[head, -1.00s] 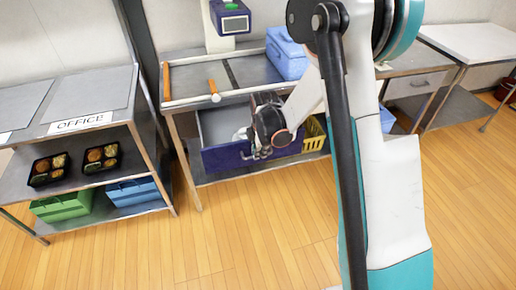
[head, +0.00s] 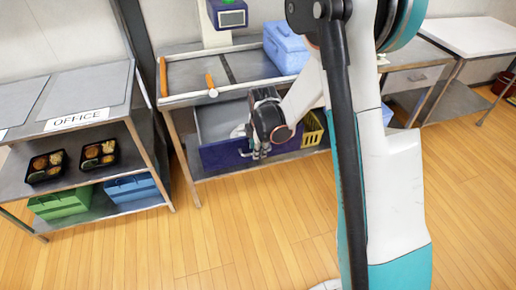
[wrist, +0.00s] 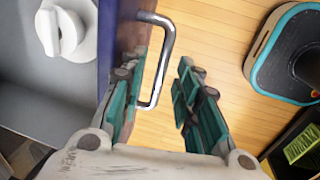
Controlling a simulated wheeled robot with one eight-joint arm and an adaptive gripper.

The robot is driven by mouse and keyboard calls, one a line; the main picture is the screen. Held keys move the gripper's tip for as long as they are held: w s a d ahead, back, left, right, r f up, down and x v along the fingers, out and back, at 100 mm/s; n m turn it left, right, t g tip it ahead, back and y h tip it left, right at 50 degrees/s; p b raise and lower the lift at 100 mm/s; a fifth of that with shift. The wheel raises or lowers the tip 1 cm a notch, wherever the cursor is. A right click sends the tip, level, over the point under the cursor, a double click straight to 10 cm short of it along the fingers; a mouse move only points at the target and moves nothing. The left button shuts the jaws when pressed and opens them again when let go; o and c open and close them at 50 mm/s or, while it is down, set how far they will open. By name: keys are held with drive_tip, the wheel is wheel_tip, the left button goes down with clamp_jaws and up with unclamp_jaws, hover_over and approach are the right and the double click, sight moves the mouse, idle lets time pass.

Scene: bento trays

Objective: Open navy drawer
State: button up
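The navy drawer (head: 222,155) under the middle bench is pulled out, and its grey inside shows in the head view. Its navy front (wrist: 107,40) and metal bar handle (wrist: 168,45) show in the wrist view. My gripper (head: 258,153) is at the drawer front, pointing down. In the wrist view my gripper (wrist: 158,78) has its fingers apart, one on each side of the handle bar. The left finger is on the drawer-front side and the right finger is over the floor. I cannot tell whether either finger touches the handle.
A white object (wrist: 65,33) lies in the drawer. A yellow crate (head: 312,130) stands right of the drawer. The bench top holds a blue box (head: 287,50) and orange-handled tools. A shelf (head: 80,180) with bento trays and bins stands left.

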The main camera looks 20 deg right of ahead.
wheel_tip(320, 180, up, 12)
drive_tip(key=s, duration=0.2)
drive_tip(key=shift+f, duration=0.25)
drive_tip(key=shift+s, duration=0.15)
drive_tip(key=s+r+m+t, duration=0.2)
drive_tip(key=s+r+m, duration=0.4)
drive_tip(key=s+m, duration=0.3)
drive_tip(key=s+r+m+t, duration=0.3)
drive_tip(key=s+r+m, duration=0.4)
drive_tip(key=s, duration=0.7)
drive_tip(key=shift+s+a+r+m, duration=0.2)
drive_tip(key=shift+s+m, duration=0.2)
drive_tip(key=shift+m, duration=0.5)
